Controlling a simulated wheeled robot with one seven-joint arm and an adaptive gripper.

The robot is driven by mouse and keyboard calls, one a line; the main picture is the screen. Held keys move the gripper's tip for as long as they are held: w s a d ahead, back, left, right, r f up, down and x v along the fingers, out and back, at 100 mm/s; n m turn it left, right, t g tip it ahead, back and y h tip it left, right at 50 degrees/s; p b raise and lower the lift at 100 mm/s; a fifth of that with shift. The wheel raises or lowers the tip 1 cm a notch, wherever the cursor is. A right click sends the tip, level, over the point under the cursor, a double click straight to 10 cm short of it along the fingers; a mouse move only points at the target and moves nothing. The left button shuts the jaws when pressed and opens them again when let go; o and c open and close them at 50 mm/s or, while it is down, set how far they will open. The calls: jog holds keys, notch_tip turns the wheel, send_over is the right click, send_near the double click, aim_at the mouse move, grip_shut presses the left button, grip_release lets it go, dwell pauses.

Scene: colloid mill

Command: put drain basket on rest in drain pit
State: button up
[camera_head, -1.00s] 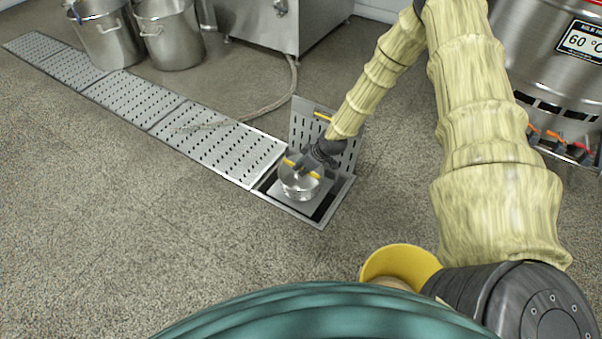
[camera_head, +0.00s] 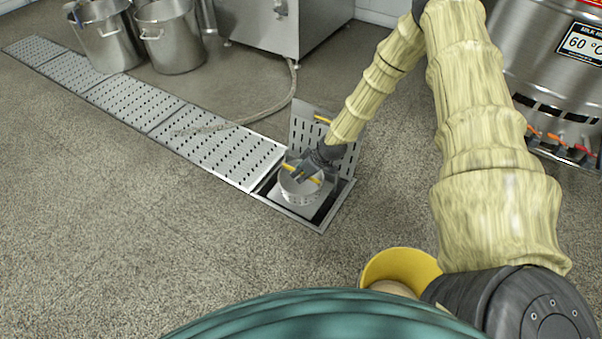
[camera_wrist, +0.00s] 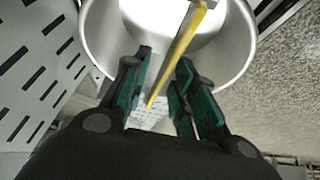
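The drain basket (camera_head: 300,193) is a round steel pot with a perforated side and a yellow bar handle. It is upright within the opening of the drain pit (camera_head: 320,222), over a pale square plate (camera_head: 280,200). Whether its underside touches the rest cannot be told. My gripper (camera_head: 303,174) is over the basket. In the wrist view, the basket's rim (camera_wrist: 243,62) curves around my fingers. The fingers (camera_wrist: 163,85) are apart, with the yellow handle (camera_wrist: 184,45) passing between them and gaps showing beside it. The basket's lower part is partly hidden.
A slotted cover plate (camera_head: 306,125) with a yellow handle stands upright behind the pit. More slotted grates (camera_head: 215,145) run to the upper left. A hose (camera_head: 270,112) lies across them. A yellow bucket (camera_head: 402,262) stands at the front. Open floor lies left of the pit.

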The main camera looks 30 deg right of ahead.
jog(key=p+v, duration=0.6)
jog(key=v, duration=0.6)
jog(key=s+a+f+m+g, duration=0.1)
jog(key=s+a+f+m, duration=0.15)
jog(key=s+a, duration=0.45)
jog(key=s+a+f+m+g, duration=0.15)
jog(key=s+a+f, duration=0.3)
jog(key=s, duration=0.55)
jog(key=s+a+m+g+h, duration=0.1)
jog(key=s+a, duration=0.1)
jog(key=s, duration=0.7)
jog(key=s+a+m+g+h, duration=0.1)
jog(key=s+h, duration=0.1)
jog(key=s, duration=0.8)
jog(key=shift+a+r+m+g, duration=0.2)
jog(key=shift+a+m+g, duration=0.1)
jog(key=shift+a+g, duration=0.1)
